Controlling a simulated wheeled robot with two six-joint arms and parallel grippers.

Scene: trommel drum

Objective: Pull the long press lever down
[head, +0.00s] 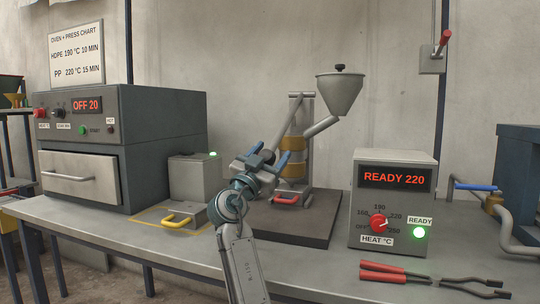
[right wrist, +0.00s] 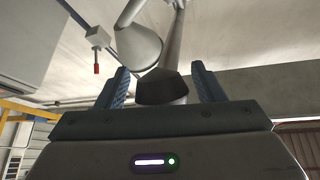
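The press stands on a dark base plate (head: 310,222) at the middle of the bench. Its long grey lever (head: 286,122) slopes from the top of the press down to the lower left and ends in a black knob (right wrist: 162,88). My right gripper (head: 268,156) is at the knob end of the lever. In the right wrist view its blue fingers (right wrist: 162,86) stand apart on either side of the knob, with a visible gap at each side. The head view does not show clearly whether they touch it. My left gripper is in neither view.
A grey hopper (head: 340,95) rises behind the press. A heat controller (head: 394,205) reading READY 220 stands to the right, with red-handled tools (head: 395,272) in front. An oven (head: 160,135) and a small grey box (head: 194,178) stand to the left.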

